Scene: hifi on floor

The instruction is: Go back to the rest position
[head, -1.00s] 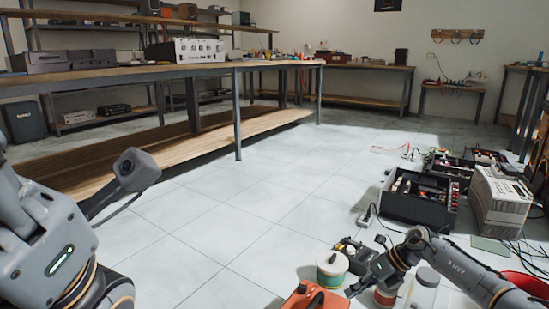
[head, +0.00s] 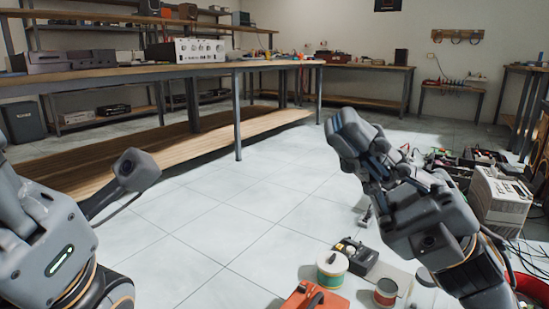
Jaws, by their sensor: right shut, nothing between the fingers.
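My right arm comes in from the lower right, with its dark grey gripper (head: 356,140) raised in front of me above the floor. The gripper is shut and empty, and it points up and to the left. It stands clear of the floor items below it. On the left, grey links of my left arm (head: 45,235) show, but its gripper is not in view.
An orange-red case (head: 312,298), a spool with a white top (head: 332,265) and a small red tin (head: 385,292) stand on the floor below. A white unit (head: 501,196) stands at right. A long workbench (head: 130,76) is at left. The middle floor is clear.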

